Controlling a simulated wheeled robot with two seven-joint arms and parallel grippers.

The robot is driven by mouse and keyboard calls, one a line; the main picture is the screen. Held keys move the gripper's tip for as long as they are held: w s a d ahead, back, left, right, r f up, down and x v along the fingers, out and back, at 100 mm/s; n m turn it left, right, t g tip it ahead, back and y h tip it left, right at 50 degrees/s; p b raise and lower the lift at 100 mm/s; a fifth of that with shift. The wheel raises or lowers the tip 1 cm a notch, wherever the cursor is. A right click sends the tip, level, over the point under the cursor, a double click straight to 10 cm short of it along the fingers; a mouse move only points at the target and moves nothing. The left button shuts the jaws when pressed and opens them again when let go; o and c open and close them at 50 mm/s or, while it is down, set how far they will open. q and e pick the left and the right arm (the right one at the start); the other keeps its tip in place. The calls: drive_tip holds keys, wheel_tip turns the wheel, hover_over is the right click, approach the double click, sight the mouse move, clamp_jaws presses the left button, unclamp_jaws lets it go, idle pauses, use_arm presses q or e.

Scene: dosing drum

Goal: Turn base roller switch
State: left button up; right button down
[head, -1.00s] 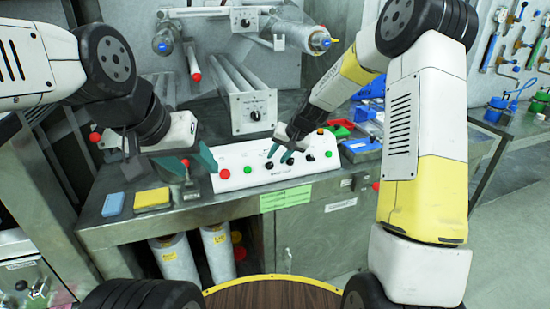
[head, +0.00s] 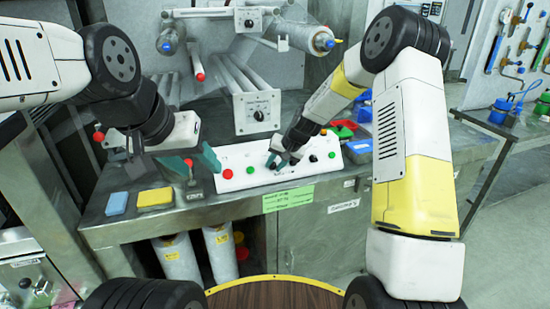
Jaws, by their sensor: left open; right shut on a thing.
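A white control box (head: 240,183) stands on the metal bench. Its front carries a red button (head: 228,174), a green button (head: 250,169), several black switch knobs including one at the right (head: 313,158), and another green button (head: 331,155). My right gripper (head: 277,158) reaches down to the box from the upper right. It is shut on a black knob just right of the left green button; its fingers hide most of that knob. My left gripper (head: 193,162) is open and empty, left of the box. A red-topped post (head: 188,163) shows between its fingers.
Rollers with a dial panel (head: 257,114) stand behind the box. A blue sponge (head: 117,203) and a yellow sponge (head: 155,197) lie on the bench at left. Green and blue bins (head: 359,147) stand right of the box. Metal cylinders (head: 221,252) stand below the bench.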

drive_tip(key=shift+a+n+h, duration=0.2)
drive_tip(key=shift+n+h, duration=0.4)
drive_tip(key=shift+n, duration=0.4)
drive_tip(key=n+h, duration=0.1)
drive_tip(key=n, duration=0.1)
drive_tip(key=shift+s+a+n+h, duration=0.1)
drive_tip(key=shift+n+h, duration=0.2)
drive_tip(key=shift+h, duration=0.1)
drive_tip(key=n+h, duration=0.1)
drive_tip(key=n, duration=0.1)
drive_tip(key=n+t+h, duration=0.1)
drive_tip(key=n, duration=0.1)
drive_tip(key=shift+n+t, duration=0.3)
drive_tip(key=shift+h, duration=0.3)
drive_tip(key=c, duration=1.5)
unclamp_jaws()
drive_tip(key=shift+s, duration=0.1)
